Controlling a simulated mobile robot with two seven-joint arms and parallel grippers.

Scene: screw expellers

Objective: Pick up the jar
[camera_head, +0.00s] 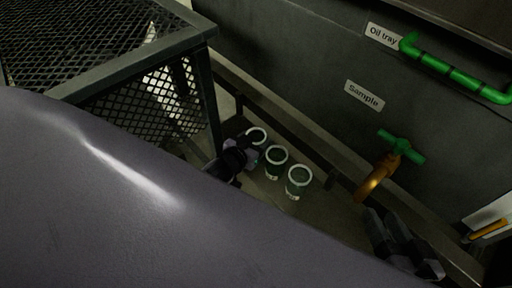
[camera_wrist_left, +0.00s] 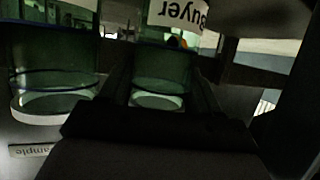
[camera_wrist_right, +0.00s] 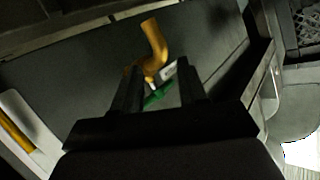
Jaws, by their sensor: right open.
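Three green glass jars with pale rims stand in a row on the floor by the wall in the head view: the far jar (camera_head: 257,134), the middle jar (camera_head: 276,163) and the near jar (camera_head: 298,183). My left gripper (camera_head: 246,152) is at the far jar. In the left wrist view its fingers (camera_wrist_left: 162,98) stand on either side of a green jar (camera_wrist_left: 160,68) with a white label; whether they press on it is unclear. Another jar (camera_wrist_left: 52,72) stands to the left. My right gripper (camera_head: 400,240) is open and empty, away from the jars.
A black mesh-sided frame (camera_head: 150,100) stands left of the jars. An orange spout with a green valve (camera_head: 390,165) projects from the dark wall under the "Sample" sign (camera_head: 364,95). My own body hides the lower left.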

